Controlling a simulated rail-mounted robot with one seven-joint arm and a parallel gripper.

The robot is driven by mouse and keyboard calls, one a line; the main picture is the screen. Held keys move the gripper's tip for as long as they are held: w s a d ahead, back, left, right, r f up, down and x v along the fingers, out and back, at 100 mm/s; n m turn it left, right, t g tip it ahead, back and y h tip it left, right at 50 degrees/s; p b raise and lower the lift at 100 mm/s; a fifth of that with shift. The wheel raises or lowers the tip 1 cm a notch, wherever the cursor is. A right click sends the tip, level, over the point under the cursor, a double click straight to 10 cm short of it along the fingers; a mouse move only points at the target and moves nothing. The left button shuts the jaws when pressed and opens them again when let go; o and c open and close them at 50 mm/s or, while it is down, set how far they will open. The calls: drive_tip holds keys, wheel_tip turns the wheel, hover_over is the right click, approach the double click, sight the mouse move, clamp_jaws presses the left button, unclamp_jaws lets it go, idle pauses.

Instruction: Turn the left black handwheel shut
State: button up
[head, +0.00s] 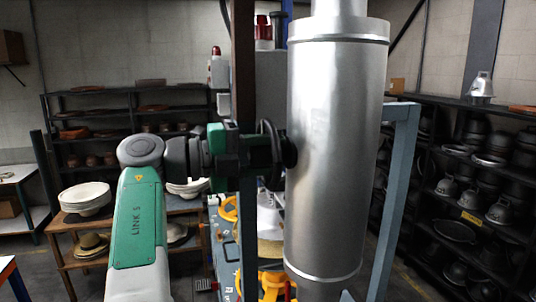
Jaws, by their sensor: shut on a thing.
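A black handwheel (272,128) is in the middle of the head view, seen nearly edge-on just left of a large silver cylinder. My gripper (262,150) reaches it from the left, level, at the end of my green and grey arm. The gripper is shut on the handwheel. The fingertips are dark against the dark wheel, so their exact hold on rim or hub is hard to make out. The wheel's far side and its stem are partly hidden. No second black handwheel can be clearly told apart in this view.
The silver cylinder (335,150) stands close on the right of the gripper. A blue-grey frame post (395,200) is behind it. Shelves with hat moulds (500,210) line the right; a wooden table (85,240) stands left.

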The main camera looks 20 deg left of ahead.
drive_tip(key=shift+m, duration=0.6)
drive_tip(key=o, duration=0.7)
drive_tip(key=b+v, duration=0.2)
drive_tip(key=v, duration=0.6)
